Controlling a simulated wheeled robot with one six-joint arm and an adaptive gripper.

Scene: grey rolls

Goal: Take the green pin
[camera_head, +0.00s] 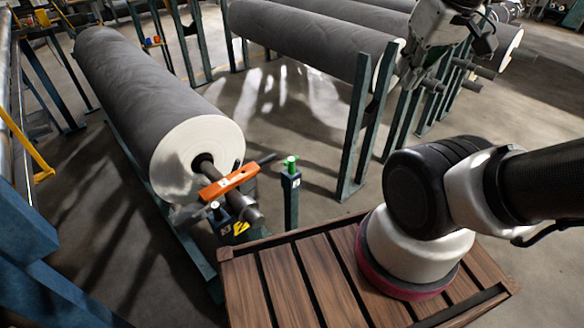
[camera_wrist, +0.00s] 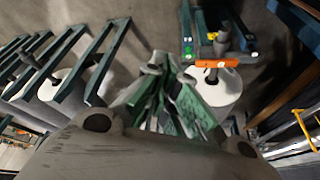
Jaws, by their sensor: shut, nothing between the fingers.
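The green pin (camera_head: 290,163) stands upright on top of a dark blue-green post (camera_head: 291,200), just right of the near end of the left grey roll in the head view. In the wrist view a similar post (camera_wrist: 187,18) shows at the top, and a small green spot near its lower end may be the pin. My gripper (camera_wrist: 160,66) is shut and empty, its green-padded fingers filling the middle of the wrist view. In the head view my wrist is high at the upper right, well apart from the pin; the fingertips are hard to make out there.
The grey roll (camera_head: 150,95) has a shaft with an orange bar (camera_head: 230,179) close beside the pin's post. More grey rolls (camera_head: 310,38) rest on blue-green stands at the back. A slatted wooden platform (camera_head: 290,280) is in front. Bare floor lies between the rolls.

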